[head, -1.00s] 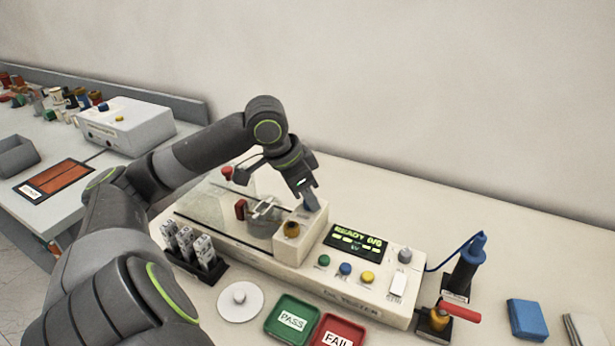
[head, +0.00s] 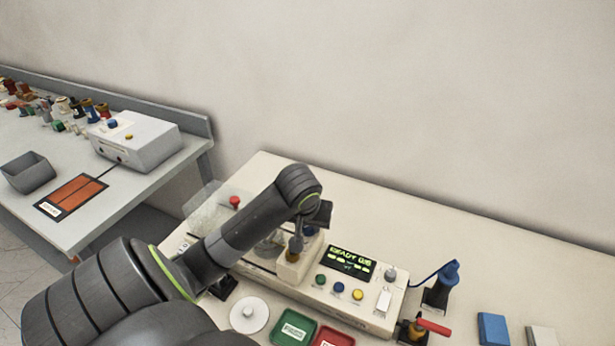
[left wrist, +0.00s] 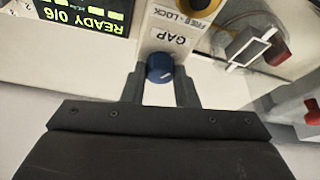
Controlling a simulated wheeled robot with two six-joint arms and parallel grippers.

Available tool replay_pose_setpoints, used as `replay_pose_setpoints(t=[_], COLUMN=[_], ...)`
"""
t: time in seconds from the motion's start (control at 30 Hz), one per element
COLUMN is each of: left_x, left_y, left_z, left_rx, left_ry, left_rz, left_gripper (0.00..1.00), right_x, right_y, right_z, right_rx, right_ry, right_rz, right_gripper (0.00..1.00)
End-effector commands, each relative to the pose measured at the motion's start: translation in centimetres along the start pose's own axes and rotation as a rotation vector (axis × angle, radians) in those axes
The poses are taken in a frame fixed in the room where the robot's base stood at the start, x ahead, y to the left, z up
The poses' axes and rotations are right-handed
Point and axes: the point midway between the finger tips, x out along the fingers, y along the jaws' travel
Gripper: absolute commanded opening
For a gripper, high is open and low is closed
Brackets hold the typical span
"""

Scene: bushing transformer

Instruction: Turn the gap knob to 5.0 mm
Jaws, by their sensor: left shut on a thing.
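The blue gap knob (left wrist: 160,68) with a white pointer line sits beside the GAP label (left wrist: 171,40) in the left wrist view. My left gripper (left wrist: 160,84) has one finger on each side of it and is shut on it. In the head view my left gripper (head: 312,222) is over the knob's block on the tester (head: 336,310), and my arm mostly hides the knob. I cannot read the gap value. My right gripper is not in view.
The tester's display (head: 349,262) reads READY 0/6. A yellow FREE-LOCK knob (head: 295,247) stands close to the gap knob. A clear cover (head: 212,207) with a red knob (head: 234,201) is at the left. Green (head: 293,330) and red (head: 333,338) trays lie in front.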

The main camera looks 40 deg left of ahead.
Motion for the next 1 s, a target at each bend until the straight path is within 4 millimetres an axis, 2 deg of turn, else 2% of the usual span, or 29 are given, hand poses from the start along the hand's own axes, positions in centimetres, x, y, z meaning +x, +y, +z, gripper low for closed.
replay_pose_setpoints(t=[0.03,0.4,0.7,1.0], left_x=[-0.8,-0.5,-0.2,0.0], left_y=[0.2,0.3,0.3,0.2], left_z=[-0.2,-0.2,-0.2,-0.1], left_rx=[-0.042,-0.297,-0.400,-0.423], left_ry=[-0.006,-0.003,0.001,0.003], left_rz=[-0.014,-0.123,-0.166,-0.175], left_gripper=[0.04,0.04,0.04,0.04], right_x=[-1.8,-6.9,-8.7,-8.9], right_y=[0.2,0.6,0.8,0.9], right_z=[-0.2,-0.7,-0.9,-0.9], right_rx=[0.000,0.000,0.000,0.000], right_ry=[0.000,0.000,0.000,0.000], right_rz=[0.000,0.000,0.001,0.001], right_gripper=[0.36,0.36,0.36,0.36])
